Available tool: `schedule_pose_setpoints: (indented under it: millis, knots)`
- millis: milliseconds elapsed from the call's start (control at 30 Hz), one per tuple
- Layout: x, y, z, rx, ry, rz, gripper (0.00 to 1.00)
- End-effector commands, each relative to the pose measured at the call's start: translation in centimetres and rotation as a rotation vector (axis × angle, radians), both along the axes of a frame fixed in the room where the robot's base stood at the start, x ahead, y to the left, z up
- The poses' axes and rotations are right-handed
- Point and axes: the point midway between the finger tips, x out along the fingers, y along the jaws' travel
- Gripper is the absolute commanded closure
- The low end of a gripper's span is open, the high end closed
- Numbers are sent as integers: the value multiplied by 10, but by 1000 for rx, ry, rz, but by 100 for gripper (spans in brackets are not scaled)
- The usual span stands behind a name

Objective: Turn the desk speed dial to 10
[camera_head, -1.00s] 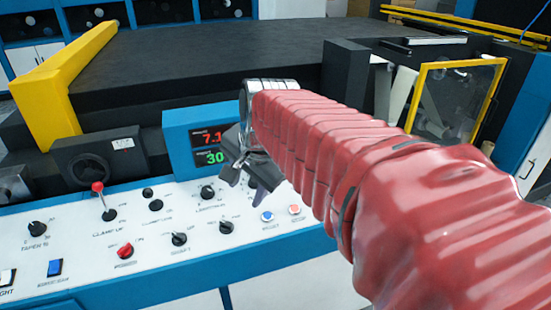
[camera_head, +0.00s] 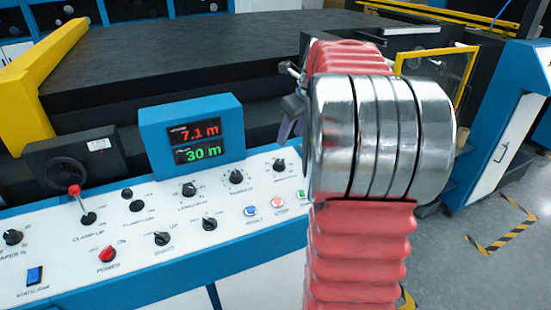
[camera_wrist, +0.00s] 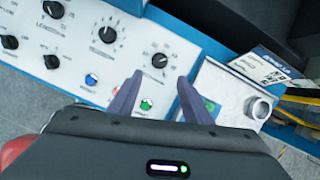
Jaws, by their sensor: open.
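The desk's control panel (camera_head: 120,240) carries several black dials. The rightmost dial in the upper row (camera_head: 279,165), most likely the speed dial, has a scale around it, but its label is too blurred to read surely. In the wrist view this dial (camera_wrist: 160,60) lies just beyond and between my fingertips. My gripper (camera_wrist: 160,75) is open and empty, its two dark fingers apart. In the head view my gripper (camera_head: 290,112) is mostly hidden behind my metal wrist. I cannot tell the exact pointer setting.
A display (camera_head: 193,142) reads 7.1 m and 30 m. Left of that dial is another scaled dial (camera_head: 236,176). A box with a silver knob (camera_wrist: 258,108) stands at right in the wrist view.

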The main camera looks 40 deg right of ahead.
Motion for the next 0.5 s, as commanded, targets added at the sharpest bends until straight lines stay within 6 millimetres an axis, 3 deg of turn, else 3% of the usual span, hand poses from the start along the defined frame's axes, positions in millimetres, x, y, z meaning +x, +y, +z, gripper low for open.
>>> schedule_pose_setpoints:
  millis: [500]
  knots:
    - [3,0,-8,2,1,-3,55]
